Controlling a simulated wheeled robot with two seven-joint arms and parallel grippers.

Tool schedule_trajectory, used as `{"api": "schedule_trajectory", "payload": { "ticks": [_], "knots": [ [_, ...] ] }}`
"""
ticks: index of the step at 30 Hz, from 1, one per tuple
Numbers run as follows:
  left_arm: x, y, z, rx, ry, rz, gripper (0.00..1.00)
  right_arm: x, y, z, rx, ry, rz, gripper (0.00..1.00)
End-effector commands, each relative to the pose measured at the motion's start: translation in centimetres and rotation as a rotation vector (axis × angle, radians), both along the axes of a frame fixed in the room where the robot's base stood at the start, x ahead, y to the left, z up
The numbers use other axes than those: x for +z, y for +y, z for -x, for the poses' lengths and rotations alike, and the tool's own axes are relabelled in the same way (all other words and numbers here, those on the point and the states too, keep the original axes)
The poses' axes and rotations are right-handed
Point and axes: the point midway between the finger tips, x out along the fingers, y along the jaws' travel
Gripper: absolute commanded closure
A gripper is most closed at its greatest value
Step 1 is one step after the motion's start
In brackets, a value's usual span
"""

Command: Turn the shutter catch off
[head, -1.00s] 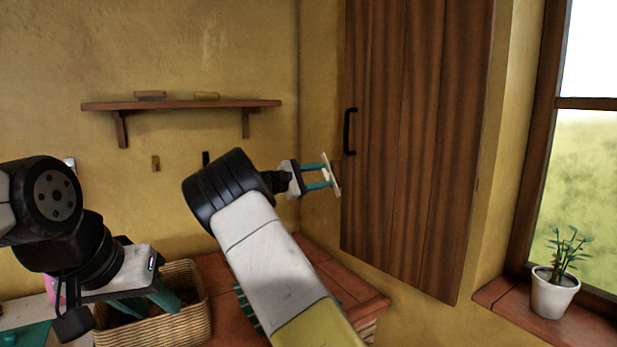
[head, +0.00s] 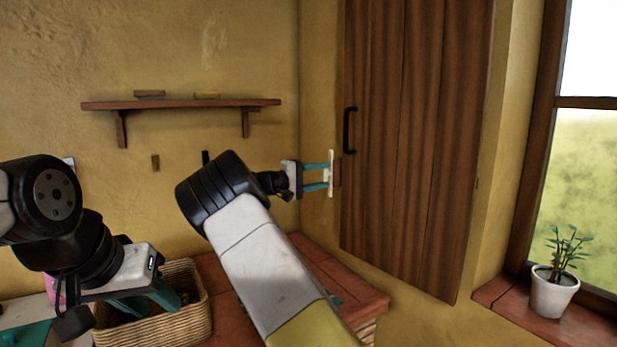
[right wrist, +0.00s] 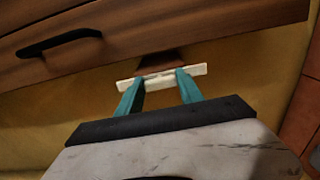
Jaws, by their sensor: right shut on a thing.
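The wooden shutter (head: 415,140) hangs closed-looking on the right wall, with a black handle (head: 349,130). The catch, a cream bar (head: 331,173), stands about upright beside the shutter's left edge, on a small brown block (head: 338,173). In the right wrist view the bar (right wrist: 160,77) lies across my fingertips, in front of the brown block (right wrist: 160,61). My right gripper (head: 328,176) is shut on the bar; its teal fingers also show in the right wrist view (right wrist: 159,82). My left gripper (head: 148,304) is open over the basket, apart from the catch.
A wicker basket (head: 190,325) stands on the brick counter (head: 335,280) at lower left. A potted plant (head: 553,290) stands on the windowsill at right.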

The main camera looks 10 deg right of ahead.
Motion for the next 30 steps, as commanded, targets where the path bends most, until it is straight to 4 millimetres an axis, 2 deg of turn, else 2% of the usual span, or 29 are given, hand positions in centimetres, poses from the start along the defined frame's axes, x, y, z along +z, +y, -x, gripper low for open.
{"api": "schedule_trajectory", "payload": {
  "ticks": [15,16,18,19,30],
  "knots": [
    [0.00,0.00,0.00,0.000,0.000,0.000,0.64,-0.12,0.04,0.01,0.000,-0.016,-0.008,1.00],
    [0.00,0.00,0.00,0.000,0.000,0.000,0.64,-0.12,0.04,0.01,0.000,-0.016,-0.008,0.51],
    [0.00,0.00,0.00,0.000,0.000,0.000,0.64,-0.12,0.04,0.01,0.000,-0.016,-0.008,0.37],
    [0.00,0.00,0.00,0.000,0.000,0.000,0.64,-0.11,0.04,0.01,0.000,-0.016,-0.008,0.35],
    [0.00,0.00,0.00,0.000,0.000,0.000,0.64,-0.05,0.53,0.15,0.001,-0.016,-0.007,0.35]
  ]
}}
